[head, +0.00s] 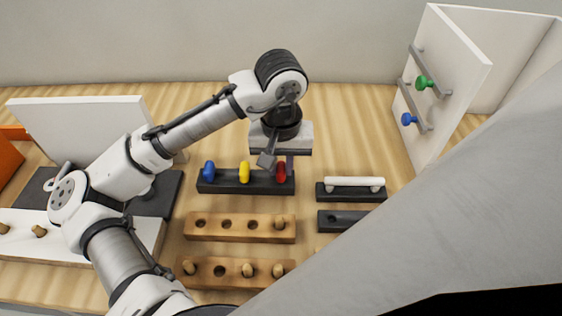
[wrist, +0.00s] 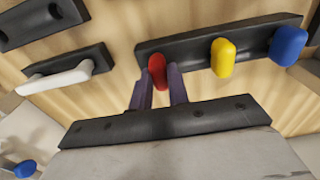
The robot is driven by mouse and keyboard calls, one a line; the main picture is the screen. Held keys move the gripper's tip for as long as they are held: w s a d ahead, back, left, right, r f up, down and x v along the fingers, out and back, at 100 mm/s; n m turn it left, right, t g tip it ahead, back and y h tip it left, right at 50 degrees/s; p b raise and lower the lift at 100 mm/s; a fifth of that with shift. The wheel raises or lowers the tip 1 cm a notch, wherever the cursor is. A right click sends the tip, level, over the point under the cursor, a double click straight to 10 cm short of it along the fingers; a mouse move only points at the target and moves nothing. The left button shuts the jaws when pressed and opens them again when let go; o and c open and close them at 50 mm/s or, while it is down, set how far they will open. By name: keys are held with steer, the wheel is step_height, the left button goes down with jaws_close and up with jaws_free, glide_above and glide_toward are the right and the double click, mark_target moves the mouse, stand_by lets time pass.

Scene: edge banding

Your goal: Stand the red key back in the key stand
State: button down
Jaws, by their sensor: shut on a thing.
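The red key (head: 281,172) is upright at the right end of the black key stand (head: 228,187). In the wrist view the red key (wrist: 157,70) shows between the two fingers of my gripper (wrist: 158,88), at the left end of the stand (wrist: 190,46). My gripper (head: 287,165) is shut on the red key from above. The blue key (head: 208,171) and the yellow key (head: 244,172) stand in the same stand, to the left. The red key's lower end is hidden, so I cannot tell how deep it sits.
A black holder with a white handle (head: 354,183) and an empty black holder (head: 338,220) lie to the right. Wooden peg blocks (head: 240,228) lie in front. A white panel (head: 440,90) with green and blue knobs stands at the back right.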

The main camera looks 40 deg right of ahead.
steer(key=c, duration=1.3)
jaws_free()
steer(key=shift+r+p, duration=2.5)
steer(key=shift+p, duration=0.1)
steer(key=shift+s+f, duration=0.1)
